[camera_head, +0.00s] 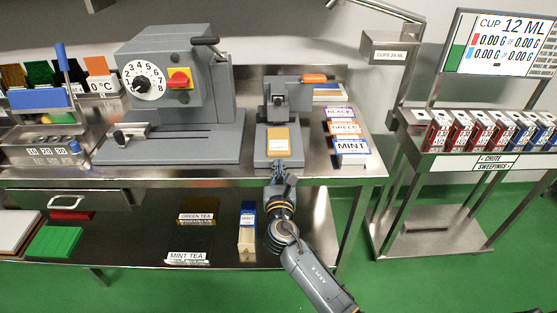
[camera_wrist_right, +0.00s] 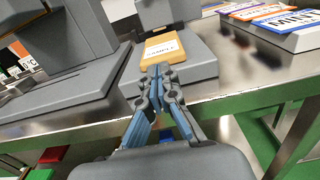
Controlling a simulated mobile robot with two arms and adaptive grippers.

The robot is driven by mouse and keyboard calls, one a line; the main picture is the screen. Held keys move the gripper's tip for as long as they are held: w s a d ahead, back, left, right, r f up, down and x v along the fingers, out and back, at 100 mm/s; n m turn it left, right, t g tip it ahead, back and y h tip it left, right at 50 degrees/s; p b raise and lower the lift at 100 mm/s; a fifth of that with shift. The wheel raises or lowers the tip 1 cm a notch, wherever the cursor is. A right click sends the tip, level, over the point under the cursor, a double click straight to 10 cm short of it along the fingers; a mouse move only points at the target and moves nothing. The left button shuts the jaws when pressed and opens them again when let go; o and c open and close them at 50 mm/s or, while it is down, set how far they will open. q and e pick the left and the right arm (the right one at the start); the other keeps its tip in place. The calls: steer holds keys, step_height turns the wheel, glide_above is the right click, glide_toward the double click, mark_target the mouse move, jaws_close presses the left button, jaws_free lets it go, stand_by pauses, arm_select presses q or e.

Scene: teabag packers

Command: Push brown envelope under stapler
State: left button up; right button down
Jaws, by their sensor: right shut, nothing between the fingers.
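The brown envelope (camera_head: 278,142), with a white label, lies flat on the front of the grey base of the stapler (camera_head: 280,105). The stapler has an orange-tipped lever at its upper right. In the right wrist view the envelope (camera_wrist_right: 164,47) lies just beyond the fingertips, with the stapler's dark body (camera_wrist_right: 167,10) behind it. My right gripper (camera_head: 277,168) is shut and empty at the front edge of the stapler base. Its fingertips (camera_wrist_right: 158,70) are close to the envelope's near edge; I cannot tell whether they touch it. My left gripper is not in view.
A large grey dial machine (camera_head: 175,95) stands left of the stapler. Stacked labelled boxes (camera_head: 348,145) lie to the right on the steel table. A lower shelf (camera_head: 140,225) holds tea items. A second stand with red and blue boxes (camera_head: 480,130) is at the right.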

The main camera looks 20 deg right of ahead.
mark_target(279, 155)
steer(key=shift+x, duration=1.6)
steer(key=b+x, duration=0.1)
steer(key=x, duration=0.4)
steer(key=shift+w, duration=0.15)
steer(key=shift+d+f, duration=0.1)
